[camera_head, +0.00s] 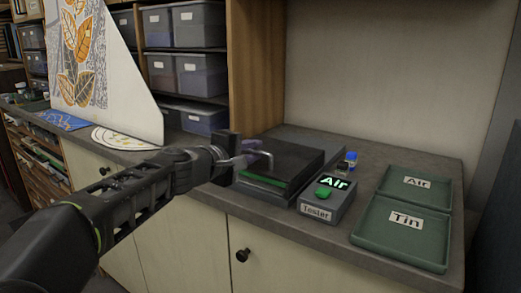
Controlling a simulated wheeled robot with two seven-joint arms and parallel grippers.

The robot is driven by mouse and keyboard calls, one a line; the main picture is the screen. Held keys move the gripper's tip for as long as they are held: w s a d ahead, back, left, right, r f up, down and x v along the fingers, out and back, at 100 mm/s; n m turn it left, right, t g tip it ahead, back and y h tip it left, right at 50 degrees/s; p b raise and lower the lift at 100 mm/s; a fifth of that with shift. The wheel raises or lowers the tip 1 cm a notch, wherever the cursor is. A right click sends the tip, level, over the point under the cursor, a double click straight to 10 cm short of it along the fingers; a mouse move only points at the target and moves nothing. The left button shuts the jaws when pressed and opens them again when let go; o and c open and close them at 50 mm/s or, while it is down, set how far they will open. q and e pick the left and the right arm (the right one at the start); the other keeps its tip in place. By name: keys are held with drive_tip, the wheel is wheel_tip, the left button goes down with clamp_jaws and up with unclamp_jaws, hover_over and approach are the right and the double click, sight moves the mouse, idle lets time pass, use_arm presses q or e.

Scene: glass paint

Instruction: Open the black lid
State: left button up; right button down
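The black lid (297,157) lies flat, apparently closed, on a low dark box on the counter, with a green strip along the box's front. A grey metal handle (268,156) stands at the lid's left side. My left gripper (244,160) reaches in from the left to the lid's left edge, close to the handle. Its fingertips are small and partly covered, so I cannot tell whether they touch the handle or how far apart they are. A small purple patch (251,146) shows behind the gripper. My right gripper is out of view.
A grey tester (314,214) with a lit "Air" display stands right of the box. A small blue-topped item (351,157) stands behind it. Green trays labelled "Air" (421,172) and "Tin" (379,231) lie at the right. A patterned panel (88,70) stands at the left.

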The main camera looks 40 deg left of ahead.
use_arm(q)
drive_tip(key=shift+w+f, duration=0.2)
drive_tip(key=shift+w, duration=0.7)
drive_tip(key=shift+w+f, duration=0.15)
drive_tip(key=shift+w, duration=0.7)
drive_tip(key=shift+c, duration=0.2)
clamp_jaws()
